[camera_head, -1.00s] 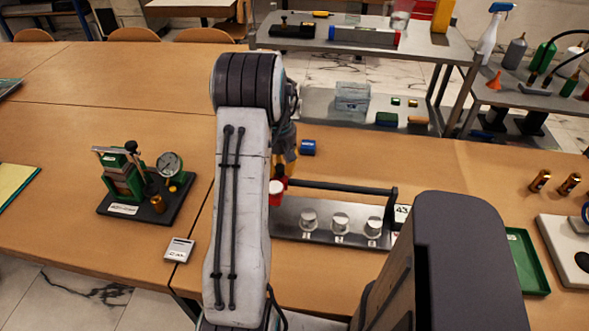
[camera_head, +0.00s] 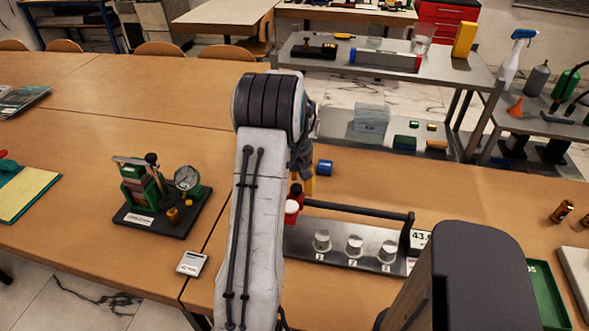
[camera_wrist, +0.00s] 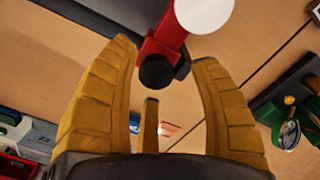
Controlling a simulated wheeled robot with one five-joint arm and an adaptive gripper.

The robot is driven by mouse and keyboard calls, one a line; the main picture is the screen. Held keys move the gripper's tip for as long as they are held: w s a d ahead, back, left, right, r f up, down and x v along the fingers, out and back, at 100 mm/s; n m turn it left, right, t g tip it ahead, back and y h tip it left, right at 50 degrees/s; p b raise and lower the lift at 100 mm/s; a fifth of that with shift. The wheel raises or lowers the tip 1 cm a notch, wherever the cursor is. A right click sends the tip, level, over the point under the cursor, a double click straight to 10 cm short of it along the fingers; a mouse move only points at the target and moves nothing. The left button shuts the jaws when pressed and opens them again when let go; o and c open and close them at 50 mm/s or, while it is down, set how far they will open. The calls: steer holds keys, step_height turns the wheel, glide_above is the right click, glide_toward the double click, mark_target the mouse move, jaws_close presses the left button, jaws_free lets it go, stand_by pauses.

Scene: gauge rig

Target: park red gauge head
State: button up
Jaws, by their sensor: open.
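The red gauge head (camera_head: 291,217) with a white round face is at the left end of a grey rack (camera_head: 330,256), partly behind my arm. In the wrist view the gauge head (camera_wrist: 163,42) shows its red body, white face and a black round end. My gripper (camera_wrist: 162,50) is open, its yellow fingers on either side of the black end; I cannot tell whether they touch it. In the head view my gripper (camera_head: 308,186) is mostly hidden by my arm. The rack has three silver-white posts numbered 1, 2 and 3.
A dark bar (camera_head: 355,209) runs along the rack's back. A blue cylinder (camera_head: 325,167) lies behind my gripper. A green dial-gauge stand (camera_head: 165,195) and a small grey box (camera_head: 191,263) are on the left. A green tray (camera_head: 545,290) is at right.

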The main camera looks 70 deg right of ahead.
step_height(320, 180, up, 11)
stand_by(0.5)
steer(key=shift+r, duration=0.1)
stand_by(0.7)
